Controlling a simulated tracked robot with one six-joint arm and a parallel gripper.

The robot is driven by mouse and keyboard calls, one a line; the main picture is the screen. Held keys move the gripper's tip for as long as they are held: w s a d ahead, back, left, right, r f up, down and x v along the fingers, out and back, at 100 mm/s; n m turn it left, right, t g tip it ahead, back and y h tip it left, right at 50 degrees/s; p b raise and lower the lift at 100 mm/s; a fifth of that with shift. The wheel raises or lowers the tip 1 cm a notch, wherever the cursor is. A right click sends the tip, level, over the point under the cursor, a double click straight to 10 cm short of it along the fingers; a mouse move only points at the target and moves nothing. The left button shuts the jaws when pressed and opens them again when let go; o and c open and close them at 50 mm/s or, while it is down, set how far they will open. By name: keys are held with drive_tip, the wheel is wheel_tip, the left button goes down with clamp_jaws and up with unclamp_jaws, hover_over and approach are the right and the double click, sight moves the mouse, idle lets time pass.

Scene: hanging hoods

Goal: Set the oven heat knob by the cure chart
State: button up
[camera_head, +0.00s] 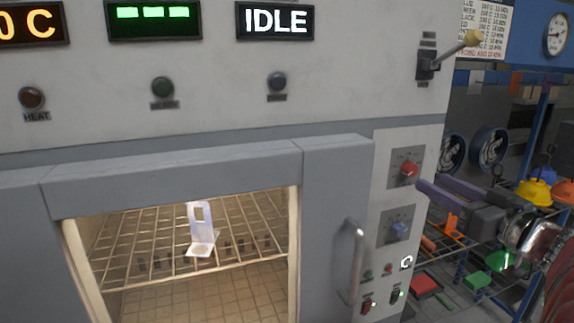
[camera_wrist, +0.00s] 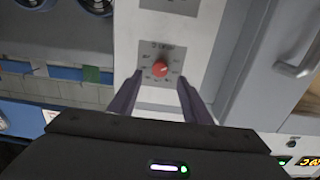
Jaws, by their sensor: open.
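The oven front (camera_head: 200,80) fills most of the head view. A red knob (camera_head: 408,170) sits on a grey dial plate on its right panel, above a blue knob (camera_head: 398,231); the plate lettering is too small to read. My gripper (camera_head: 429,183) is open and empty, just right of the red knob. In the wrist view the red knob (camera_wrist: 160,69) shows between the open fingertips (camera_wrist: 160,77); I cannot tell whether they touch it. The cure chart (camera_head: 485,25) is at the top right, cut off by the frame, with lines in black and red.
Displays show orange "0 C" (camera_head: 28,22), cut off, green bars (camera_head: 153,15) and "IDLE" (camera_head: 275,20). A lever (camera_head: 430,62) juts out above the knobs. A door handle (camera_head: 352,260) stands left of them. A rack with coloured hoods (camera_head: 538,192) is at right. A white bracket (camera_head: 200,235) is inside the oven.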

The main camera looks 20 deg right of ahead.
sight(414, 172)
drive_tip(key=shift+w+a, duration=0.1)
drive_tip(key=shift+w, duration=3.15)
drive_tip(key=c, duration=1)
drive_tip(key=shift+c, duration=0.2)
